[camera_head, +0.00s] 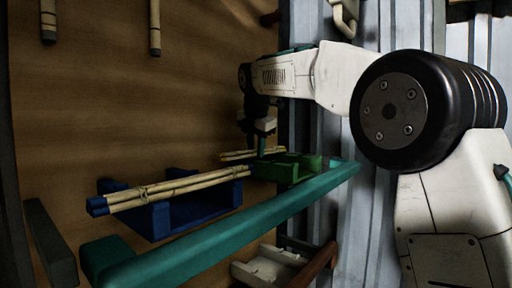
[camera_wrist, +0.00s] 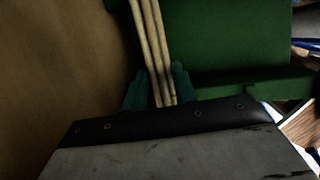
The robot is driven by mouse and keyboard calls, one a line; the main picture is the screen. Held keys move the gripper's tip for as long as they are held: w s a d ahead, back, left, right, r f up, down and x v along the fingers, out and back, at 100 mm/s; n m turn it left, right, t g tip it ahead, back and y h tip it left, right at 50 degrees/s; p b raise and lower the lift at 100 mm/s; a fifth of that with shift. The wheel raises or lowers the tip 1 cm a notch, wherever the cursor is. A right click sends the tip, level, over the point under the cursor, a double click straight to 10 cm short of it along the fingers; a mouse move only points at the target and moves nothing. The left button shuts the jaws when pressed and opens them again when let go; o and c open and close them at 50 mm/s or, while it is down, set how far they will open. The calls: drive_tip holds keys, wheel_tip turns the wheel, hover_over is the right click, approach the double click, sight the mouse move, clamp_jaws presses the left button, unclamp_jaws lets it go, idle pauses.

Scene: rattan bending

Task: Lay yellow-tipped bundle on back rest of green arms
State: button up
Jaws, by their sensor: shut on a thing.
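My gripper (camera_head: 262,150) is shut on a bundle of pale rattan poles (camera_head: 238,155), whose poles stick out to the left of it. In the wrist view the bundle (camera_wrist: 150,40) runs between the two teal fingers (camera_wrist: 158,88). No yellow tip can be made out in either view. The green rest (camera_head: 290,168) is just below and right of my gripper in the head view. A broad green surface (camera_wrist: 225,50) lies beside the bundle in the wrist view. I cannot tell whether the bundle touches the rest.
A blue-tipped bundle (camera_head: 175,188) lies across a blue rest (camera_head: 190,214), left of the green rest. A long teal rail (camera_head: 235,222) runs along the near side. Poles (camera_head: 154,25) hang at the upper left. A pale bracket (camera_head: 268,268) sits below the rail.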

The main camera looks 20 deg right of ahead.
drive_tip(key=o, duration=1)
drive_tip(key=v, duration=1.2)
